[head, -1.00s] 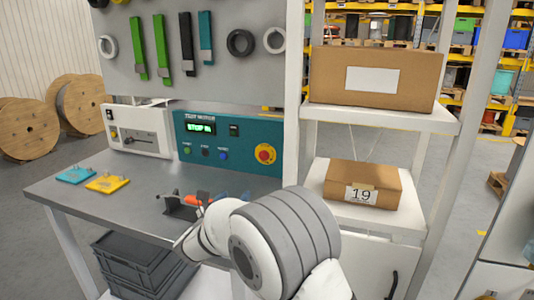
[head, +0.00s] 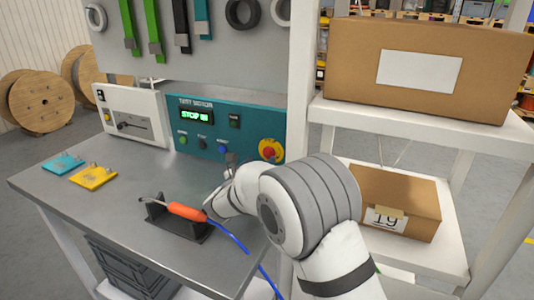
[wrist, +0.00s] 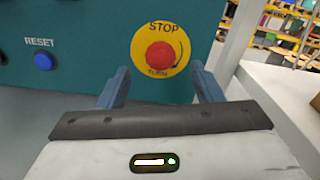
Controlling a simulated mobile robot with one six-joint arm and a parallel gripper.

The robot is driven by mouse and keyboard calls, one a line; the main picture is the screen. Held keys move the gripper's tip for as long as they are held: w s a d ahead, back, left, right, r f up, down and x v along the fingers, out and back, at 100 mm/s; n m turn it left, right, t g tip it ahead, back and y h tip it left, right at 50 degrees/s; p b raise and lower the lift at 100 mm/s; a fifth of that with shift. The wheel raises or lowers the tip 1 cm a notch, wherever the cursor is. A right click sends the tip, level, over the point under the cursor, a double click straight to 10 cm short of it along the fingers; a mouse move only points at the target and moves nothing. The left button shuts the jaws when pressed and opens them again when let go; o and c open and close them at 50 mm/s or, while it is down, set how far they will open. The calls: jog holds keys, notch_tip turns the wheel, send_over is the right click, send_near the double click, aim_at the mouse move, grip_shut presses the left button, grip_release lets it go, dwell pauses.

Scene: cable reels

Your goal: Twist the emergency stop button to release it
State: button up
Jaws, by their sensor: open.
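The emergency stop button (wrist: 159,56) is a red mushroom button on a round yellow plate marked STOP and TURN, at the right end of the teal test motor panel (head: 203,140). In the head view the button (head: 269,152) shows just above my arm. My gripper (wrist: 162,80) is open and empty in the wrist view, its two blue-grey fingers left and right of the yellow plate's lower part, apart from the button. In the head view my gripper (head: 232,165) is small and partly hidden by my wrist, in front of the panel. The panel's display reads in green.
A blue RESET button (wrist: 43,61) sits left on the panel. A soldering iron (head: 187,212) with orange grip rests in a dark stand on the grey bench (head: 120,205). A white shelf post (head: 300,90) and boxes (head: 428,70) stand to the right.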

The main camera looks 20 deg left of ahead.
aim_at(267, 154)
jog(key=w, duration=0.5)
jog(key=shift+d+p, duration=0.25)
jog(key=shift+p, duration=0.05)
